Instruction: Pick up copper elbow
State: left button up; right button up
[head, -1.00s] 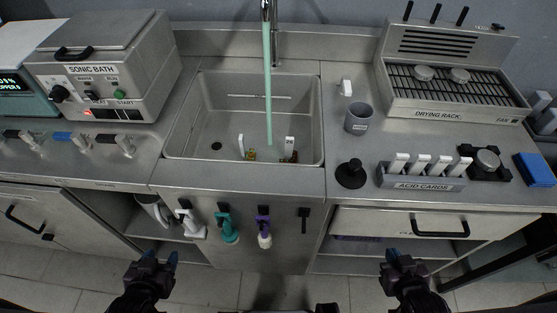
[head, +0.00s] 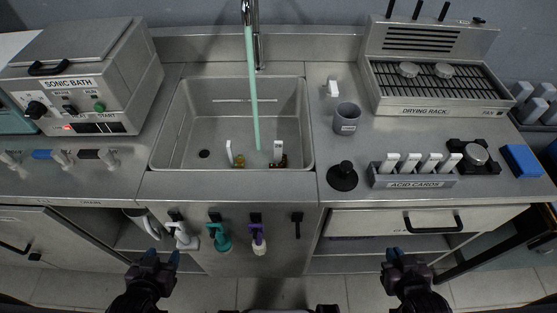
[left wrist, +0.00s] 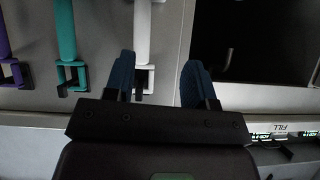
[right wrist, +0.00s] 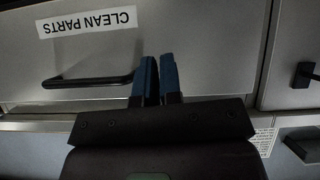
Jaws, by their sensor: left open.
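Two small metal fittings lie in the sink, each beside a white tag: a yellowish one (head: 239,161) on the left and a darker, copper-brown one (head: 281,161) on the right. The brown one looks like the copper elbow, but it is too small to be sure. My left gripper (head: 163,256) is open and empty, low in front of the counter; its spread blue fingers show in the left wrist view (left wrist: 155,78). My right gripper (head: 396,253) is in front of the drawer; its fingers are together with nothing between them in the right wrist view (right wrist: 157,78). Neither touches the fittings.
The sink (head: 203,177) has a green stream from the faucet (head: 260,50). A grey cup (head: 347,118), black plunger-like item (head: 342,177), acid cards rack (head: 413,181) and drying rack (head: 426,111) stand right; the sonic bath (head: 90,85) stands left.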

aim_at(280, 159)
jog(key=k+j, duration=0.25)
jog(key=j, duration=0.15)
jog(key=k+j, duration=0.5)
jog(key=j, duration=0.25)
jog(key=z, duration=0.05)
